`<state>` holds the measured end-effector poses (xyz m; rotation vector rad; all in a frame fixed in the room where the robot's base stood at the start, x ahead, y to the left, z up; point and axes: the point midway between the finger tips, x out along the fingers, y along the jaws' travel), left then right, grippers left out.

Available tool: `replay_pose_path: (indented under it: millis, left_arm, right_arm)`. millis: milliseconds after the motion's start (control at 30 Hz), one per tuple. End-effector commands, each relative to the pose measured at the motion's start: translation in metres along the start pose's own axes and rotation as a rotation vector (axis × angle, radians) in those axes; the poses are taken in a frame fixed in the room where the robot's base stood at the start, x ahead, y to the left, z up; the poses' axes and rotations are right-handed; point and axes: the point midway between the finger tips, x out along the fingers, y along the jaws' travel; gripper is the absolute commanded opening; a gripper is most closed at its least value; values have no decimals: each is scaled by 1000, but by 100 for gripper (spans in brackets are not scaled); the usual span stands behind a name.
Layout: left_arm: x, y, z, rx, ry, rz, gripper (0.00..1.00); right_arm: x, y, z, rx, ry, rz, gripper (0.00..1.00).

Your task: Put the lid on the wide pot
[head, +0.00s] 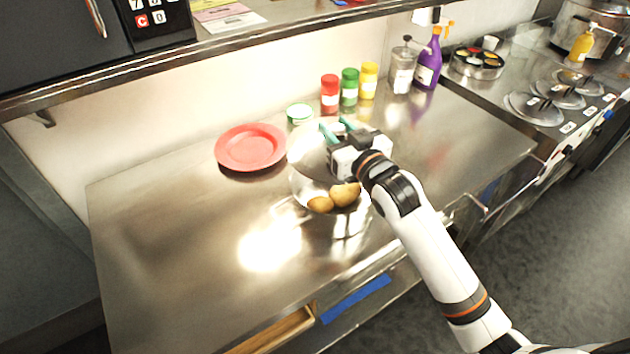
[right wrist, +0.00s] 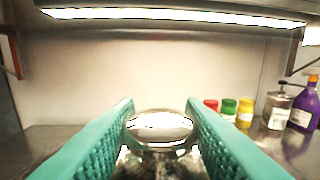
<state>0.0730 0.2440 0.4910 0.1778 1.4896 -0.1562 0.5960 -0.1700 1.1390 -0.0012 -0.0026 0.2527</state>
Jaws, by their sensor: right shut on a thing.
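My right gripper (head: 338,129), with teal fingers, is over the back part of a shiny, rounded vessel (head: 301,181) on the steel counter, which looks like the wide pot. Several potatoes (head: 345,194) show at the vessel's front. In the right wrist view the fingers are shut on a shiny silver rounded thing (right wrist: 160,126), which looks like the lid's knob. The lid's body is hard to tell from the vessel's reflections, and my gripper hides part of it. I cannot tell whether the lid touches the pot. My left gripper is not in view.
A red plate (head: 250,147) lies left of the vessel. A small green-topped tub (head: 299,113) and red (head: 329,94), green (head: 349,87) and yellow (head: 369,80) jars stand behind it. A purple spray bottle (head: 428,62) is farther right. The counter's left is clear.

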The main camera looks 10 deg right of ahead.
Motion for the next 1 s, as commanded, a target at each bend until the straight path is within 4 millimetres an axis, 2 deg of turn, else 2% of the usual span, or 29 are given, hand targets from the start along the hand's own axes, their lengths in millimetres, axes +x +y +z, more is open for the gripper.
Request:
replay_pose_path:
  millis: [100,200,367,533,1000]
  left_arm:
    - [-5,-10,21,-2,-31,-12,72]
    - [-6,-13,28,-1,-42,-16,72]
    - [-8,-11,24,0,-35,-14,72]
    - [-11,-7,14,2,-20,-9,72]
    - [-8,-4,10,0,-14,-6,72]
  right_arm:
    - [0,0,-24,2,7,0,7]
    - [-1,1,-39,1,4,0,7]
    - [0,1,-54,2,2,1,7]
    - [-1,1,-78,1,3,0,7]
    - [-1,1,-89,0,-1,1,7]
